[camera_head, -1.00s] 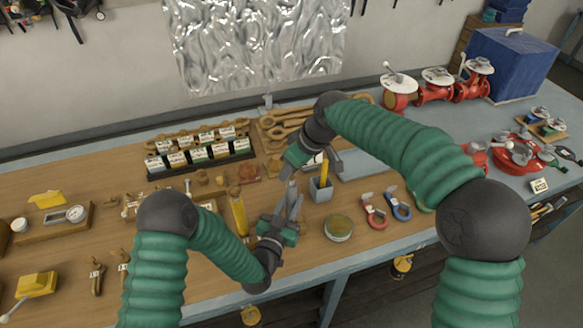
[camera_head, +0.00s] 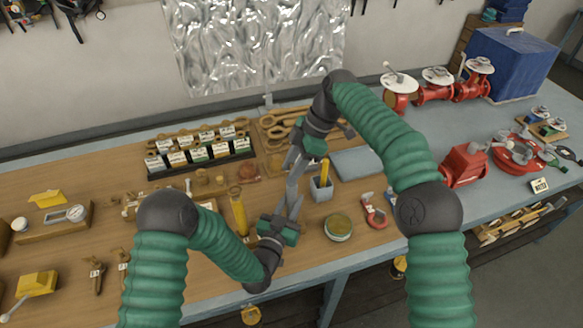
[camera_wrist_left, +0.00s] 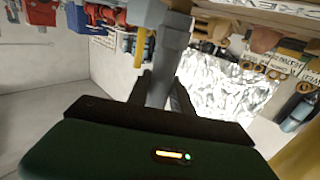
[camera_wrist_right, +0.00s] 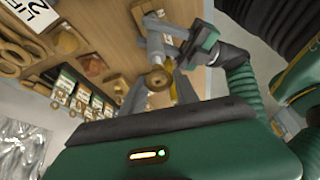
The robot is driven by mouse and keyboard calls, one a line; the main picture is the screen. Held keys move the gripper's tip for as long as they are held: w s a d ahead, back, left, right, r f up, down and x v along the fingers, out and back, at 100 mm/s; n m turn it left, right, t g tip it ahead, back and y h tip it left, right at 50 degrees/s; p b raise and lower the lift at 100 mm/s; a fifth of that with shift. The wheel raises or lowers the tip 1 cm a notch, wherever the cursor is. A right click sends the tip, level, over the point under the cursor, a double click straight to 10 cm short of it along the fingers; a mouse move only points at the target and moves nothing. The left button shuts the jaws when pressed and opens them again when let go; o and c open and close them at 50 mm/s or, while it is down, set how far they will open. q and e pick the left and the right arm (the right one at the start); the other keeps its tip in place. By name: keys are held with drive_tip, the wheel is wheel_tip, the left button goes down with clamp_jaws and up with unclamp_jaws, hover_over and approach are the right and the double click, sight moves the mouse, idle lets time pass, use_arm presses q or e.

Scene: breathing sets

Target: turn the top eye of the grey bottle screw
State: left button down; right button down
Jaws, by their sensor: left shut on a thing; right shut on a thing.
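The grey bottle screw (camera_head: 293,192) stands roughly upright between my two grippers, above the front of the bench. My left gripper (camera_head: 286,212) is shut on its grey body (camera_wrist_left: 168,62), which also shows between the fingers in the left wrist view. My right gripper (camera_head: 297,162) comes from above and is shut on the top eye. In the right wrist view a brass-coloured round eye (camera_wrist_right: 157,78) sits between the right fingers. In the head view the right gripper mostly hides the top eye.
A red shackle (camera_head: 373,211) lies beyond. A yellow cylinder (camera_head: 239,214) stands left of the screw. Labelled boxes (camera_head: 200,153) are behind.

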drive_tip(key=shift+w+d+f+n+g, duration=0.15)
drive_tip(key=shift+n+g, duration=0.1)
drive_tip(key=shift+n, duration=0.25)
drive_tip(key=shift+w+a+f+n+g, duration=0.1)
drive_tip(key=shift+n+g, duration=0.15)
drive_tip(key=shift+n, duration=0.25)
drive_tip(key=shift+d, duration=0.1)
drive_tip(key=c, duration=0.9)
unclamp_jaws()
drive_tip(key=shift+c, duration=0.2)
drive_tip(key=shift+r, duration=0.15)
